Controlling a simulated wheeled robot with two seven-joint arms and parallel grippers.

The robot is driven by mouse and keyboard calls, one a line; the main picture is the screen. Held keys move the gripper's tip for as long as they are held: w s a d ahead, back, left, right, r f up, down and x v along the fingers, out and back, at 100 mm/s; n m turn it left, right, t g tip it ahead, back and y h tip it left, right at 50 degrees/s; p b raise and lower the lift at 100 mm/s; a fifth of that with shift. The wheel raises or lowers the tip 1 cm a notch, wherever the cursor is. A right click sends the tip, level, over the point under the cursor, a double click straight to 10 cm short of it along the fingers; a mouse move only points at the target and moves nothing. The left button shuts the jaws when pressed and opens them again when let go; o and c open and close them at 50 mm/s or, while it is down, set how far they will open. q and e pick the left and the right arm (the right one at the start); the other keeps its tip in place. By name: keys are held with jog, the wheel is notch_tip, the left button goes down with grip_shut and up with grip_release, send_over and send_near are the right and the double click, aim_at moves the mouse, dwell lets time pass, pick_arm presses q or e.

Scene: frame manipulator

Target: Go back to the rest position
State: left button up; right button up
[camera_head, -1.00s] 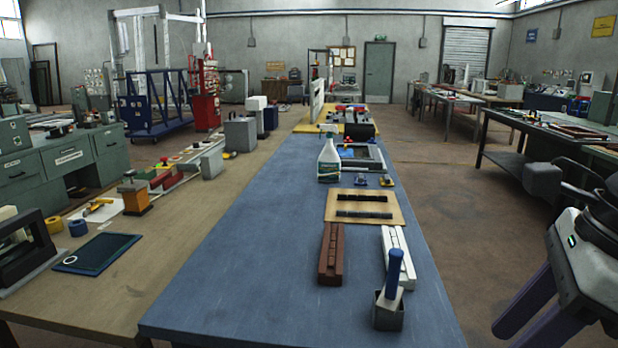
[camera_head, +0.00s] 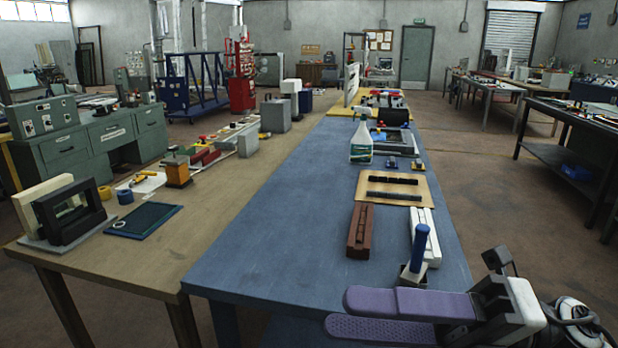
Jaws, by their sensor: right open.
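My right gripper (camera_head: 338,314) is at the lower right, in front of the blue table's near edge. Its two long purple fingers point left and stand apart, with nothing between them. The nearest objects on the blue table (camera_head: 275,235) are a grey cup holding a blue-handled tool (camera_head: 419,247), a white slotted bar (camera_head: 431,225) and a brown slotted bar (camera_head: 360,232). The gripper overlaps the table's near corner in the picture and is apart from these objects. My left gripper is not in view.
A tan board with dark bars (camera_head: 380,202) and a spray bottle (camera_head: 361,142) stand farther up the blue table. A tan table (camera_head: 175,255) with a black frame (camera_head: 72,215) adjoins on the left. Open floor (camera_head: 490,190) lies to the right.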

jog(key=w+d+f+m+t+h, duration=0.3)
jog(key=w+f+m+t, duration=0.25)
jog(key=m+t, duration=0.5)
jog(key=w+d+f+m+t+h, duration=0.3)
jog(key=w+f+m+t, duration=0.4)
jog(key=m, duration=0.6)
jog(key=s+d+f+m+h, duration=0.1)
jog(key=d+f+m+h, duration=0.3)
jog(key=f+m+h, duration=0.45)
jog(key=s+f+m+g+h, duration=0.1)
jog(key=s+f+m+g, duration=0.1)
jog(key=s+f, duration=0.3)
jog(key=s+d+f+m+g+h, duration=0.1)
jog(key=s+f, duration=0.5)
jog(key=f, duration=0.7)
jog(key=s+f+m+g+h, duration=0.1)
jog(key=s+f+m+g, duration=0.2)
jog(key=s+f, duration=0.3)
notch_tip(320, 180, down, 3)
jog(key=shift+s+d+f+g, duration=0.15)
jog(key=shift+s+f+g, duration=0.1)
jog(key=shift+g, duration=0.6)
jog(key=shift+h, duration=0.25)
